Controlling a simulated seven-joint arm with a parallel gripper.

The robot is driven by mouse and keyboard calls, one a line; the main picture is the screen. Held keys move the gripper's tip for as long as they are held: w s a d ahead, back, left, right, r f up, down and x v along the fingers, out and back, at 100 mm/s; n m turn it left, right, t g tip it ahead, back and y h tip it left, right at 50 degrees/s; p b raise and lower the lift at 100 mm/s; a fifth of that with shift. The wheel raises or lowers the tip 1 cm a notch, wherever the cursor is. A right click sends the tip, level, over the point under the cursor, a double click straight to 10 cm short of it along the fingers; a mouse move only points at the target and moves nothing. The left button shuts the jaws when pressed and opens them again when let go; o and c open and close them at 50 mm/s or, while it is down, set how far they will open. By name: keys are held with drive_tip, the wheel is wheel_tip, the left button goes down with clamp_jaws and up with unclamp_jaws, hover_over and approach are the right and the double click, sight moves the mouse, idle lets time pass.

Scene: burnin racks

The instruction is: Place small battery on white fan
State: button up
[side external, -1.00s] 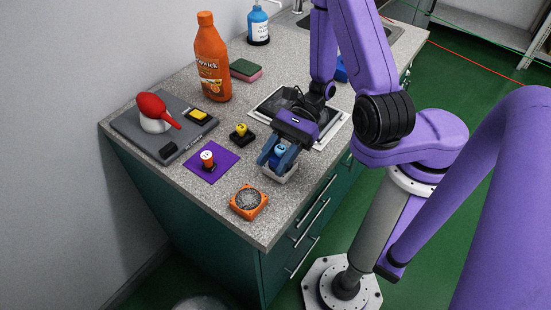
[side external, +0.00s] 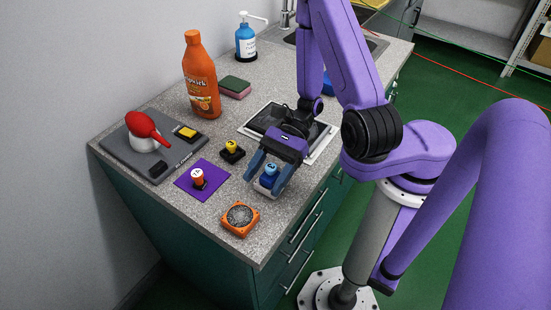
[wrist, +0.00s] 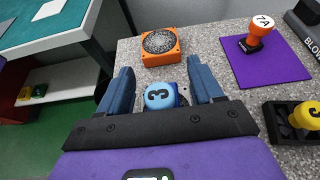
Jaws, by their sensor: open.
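A small blue battery-like cylinder (side external: 270,172), marked "3" on its top in the wrist view (wrist: 160,95), stands upright between my fingers. My gripper (side external: 264,187) is open, with a finger on either side of it; in the wrist view a narrow gap shows beside it. An orange fan (side external: 240,219) with a grey grille lies nearer the counter's front corner.
An orange-and-white cylinder (side external: 198,178) stands on a purple mat (side external: 188,190). A yellow one sits in a black holder (side external: 232,156). A grey blower station (side external: 126,145), an orange bottle (side external: 200,80) and a dark tablet-like panel (side external: 270,116) stand around.

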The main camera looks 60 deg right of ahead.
drive_tip(key=v, duration=1.1)
drive_tip(key=shift+d, duration=0.3)
drive_tip(key=s+r+n+h, duration=0.4)
drive_tip(key=s+n+h, duration=0.1)
drive_tip(key=n, duration=1)
drive_tip(key=s+a+r+n+h, duration=0.1)
drive_tip(key=s+r+n+h, duration=0.4)
drive_tip(key=n, duration=1)
drive_tip(key=h, duration=0.3)
drive_tip(key=shift+r+n, duration=0.15)
drive_tip(key=shift+n, duration=0.15)
